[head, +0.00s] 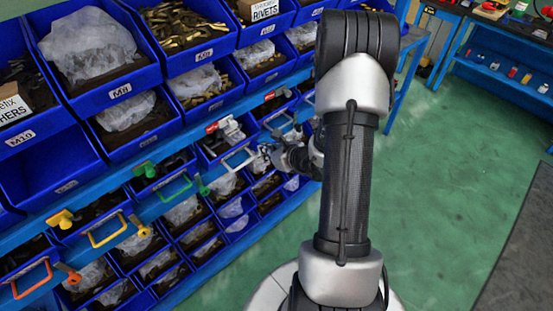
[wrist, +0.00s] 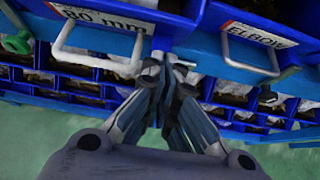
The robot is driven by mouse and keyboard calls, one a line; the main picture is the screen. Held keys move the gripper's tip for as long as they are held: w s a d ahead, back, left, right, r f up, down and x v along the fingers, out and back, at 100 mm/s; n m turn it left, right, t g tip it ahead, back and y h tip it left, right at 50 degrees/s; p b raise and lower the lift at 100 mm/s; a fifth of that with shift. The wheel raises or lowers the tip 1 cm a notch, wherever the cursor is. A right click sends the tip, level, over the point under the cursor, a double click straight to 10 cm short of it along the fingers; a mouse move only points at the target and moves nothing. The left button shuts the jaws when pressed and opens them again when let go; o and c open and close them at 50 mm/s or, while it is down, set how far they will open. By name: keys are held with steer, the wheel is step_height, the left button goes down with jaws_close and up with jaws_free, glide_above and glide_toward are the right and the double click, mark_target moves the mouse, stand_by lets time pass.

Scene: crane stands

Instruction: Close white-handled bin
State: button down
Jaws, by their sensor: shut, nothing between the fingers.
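A white handle (head: 240,157) is on a blue bin in the rack's middle row, right of a green handle. In the wrist view, a white handle (wrist: 98,62) sits under a blue bin front (wrist: 118,14) labelled "80 mm". A second pale handle (wrist: 250,64) is on the bin labelled "ELBOW" to its right. My gripper (wrist: 168,66) is shut and empty, its tips beside the right end of the "80 mm" handle. I cannot tell if they touch. In the head view, my gripper (head: 280,155) is just right of the white handle. How far the bin stands out is unclear.
Green (head: 173,188), yellow (head: 107,230) and orange (head: 30,278) handles line the same row to the left. Open blue bins with bagged parts fill the rack above and below. Green floor (head: 430,200) is clear at right, before a blue workbench (head: 510,75).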

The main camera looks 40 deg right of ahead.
mark_target(254, 139)
steer(key=shift+w+r, duration=0.3)
steer(key=shift+w, duration=0.25)
steer(key=shift+w+r, duration=0.25)
steer(key=shift+w, duration=0.25)
steer(key=w+b, duration=0.1)
steer(key=w, duration=0.1)
steer(key=w+b, duration=0.1)
steer(key=w, duration=0.1)
steer(key=shift+w+a+f, duration=0.1)
steer(key=shift+w+a, duration=0.1)
steer(key=shift+w, duration=0.15)
steer(key=shift+w+r, duration=0.1)
steer(key=shift+r, duration=0.2)
